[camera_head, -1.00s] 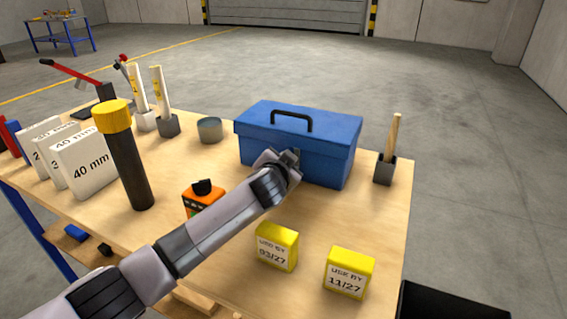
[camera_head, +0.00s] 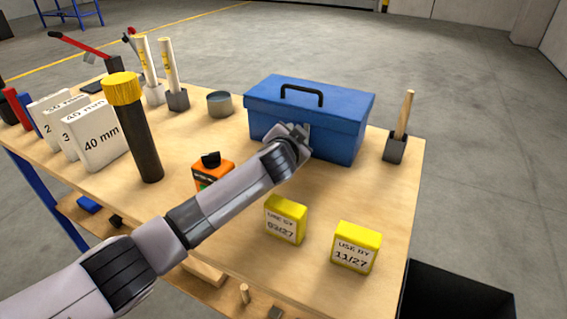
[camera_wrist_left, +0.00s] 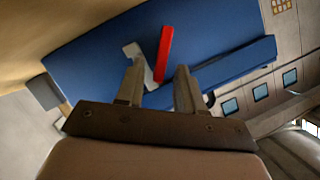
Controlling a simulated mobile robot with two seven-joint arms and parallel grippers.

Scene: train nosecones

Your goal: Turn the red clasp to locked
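The blue toolbox (camera_head: 335,125) stands closed on the workbench, with a black handle on its lid. In the left wrist view its blue front (camera_wrist_left: 100,62) fills the upper middle. The red clasp (camera_wrist_left: 164,52) is a narrow bar there, slightly tilted, beside a pale grey plate (camera_wrist_left: 139,63). My left gripper (camera_head: 300,130) is at the toolbox front and hides the clasp in the head view. In the left wrist view its two fingers (camera_wrist_left: 157,80) are apart, with the clasp's lower end between or just beyond the tips. I cannot tell whether they touch it. My right gripper is not in view.
A grey holder with a wooden stick (camera_head: 397,147) is right of the toolbox. A yellow-capped black cylinder (camera_head: 138,140) stands left. A black bin (camera_head: 457,292) is at lower right.

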